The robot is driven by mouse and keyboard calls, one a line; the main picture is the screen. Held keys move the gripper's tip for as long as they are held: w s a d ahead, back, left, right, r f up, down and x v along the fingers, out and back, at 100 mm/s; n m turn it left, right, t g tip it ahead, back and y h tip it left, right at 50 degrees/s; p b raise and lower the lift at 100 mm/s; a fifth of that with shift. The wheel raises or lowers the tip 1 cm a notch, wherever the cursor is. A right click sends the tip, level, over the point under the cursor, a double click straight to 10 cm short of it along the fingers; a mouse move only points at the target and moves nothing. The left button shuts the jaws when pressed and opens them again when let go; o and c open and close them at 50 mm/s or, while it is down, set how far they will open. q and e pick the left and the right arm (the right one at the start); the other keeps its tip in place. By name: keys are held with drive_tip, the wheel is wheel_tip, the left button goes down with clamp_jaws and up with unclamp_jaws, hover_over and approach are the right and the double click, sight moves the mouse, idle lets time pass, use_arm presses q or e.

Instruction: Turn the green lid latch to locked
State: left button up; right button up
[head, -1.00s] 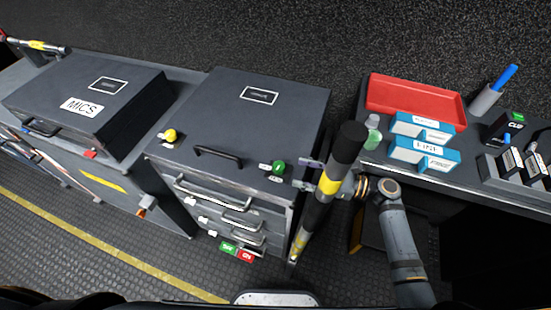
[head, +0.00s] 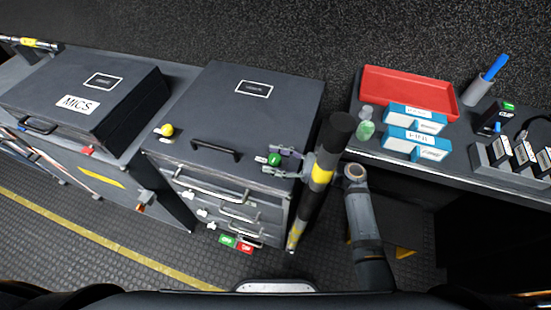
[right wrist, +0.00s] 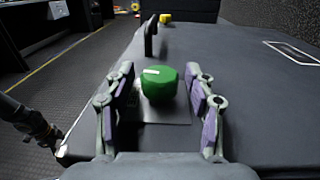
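The green lid latch (head: 274,159) is a round knob at the front right corner of the dark case lid (head: 262,114). In the right wrist view the green latch (right wrist: 159,83) has a white mark on its top left and sits on a grey plate. My right gripper (head: 280,160) is open, with its fingers on either side of the latch; the right wrist view shows gaps between the purple-lined fingers (right wrist: 162,95) and the knob.
A yellow knob (head: 167,130) and a black handle (head: 216,149) sit along the lid's front edge. Drawers with handles (head: 221,190) are below. A case marked MICS (head: 77,103) stands left. A red tray (head: 408,92) and blue boxes (head: 415,130) are on the right bench.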

drive_tip(key=c, duration=1)
drive_tip(key=t+p, duration=0.1)
drive_tip(key=m+t+p, duration=0.1)
drive_tip(key=p, duration=0.1)
drive_tip(key=shift+s+r+m+h, duration=0.15)
drive_tip(key=shift+r+m+h, duration=0.15)
drive_tip(key=shift+r+h, duration=0.1)
drive_tip(key=shift+f+m+t+h+p, duration=0.25)
drive_tip(key=shift+m+t+h+p, duration=0.35)
drive_tip(key=shift+t, duration=0.6)
drive_tip(key=shift+f, duration=0.15)
drive_tip(key=o, duration=1.2)
drive_tip(key=v, duration=1.2)
drive_tip(key=shift+f, duration=0.1)
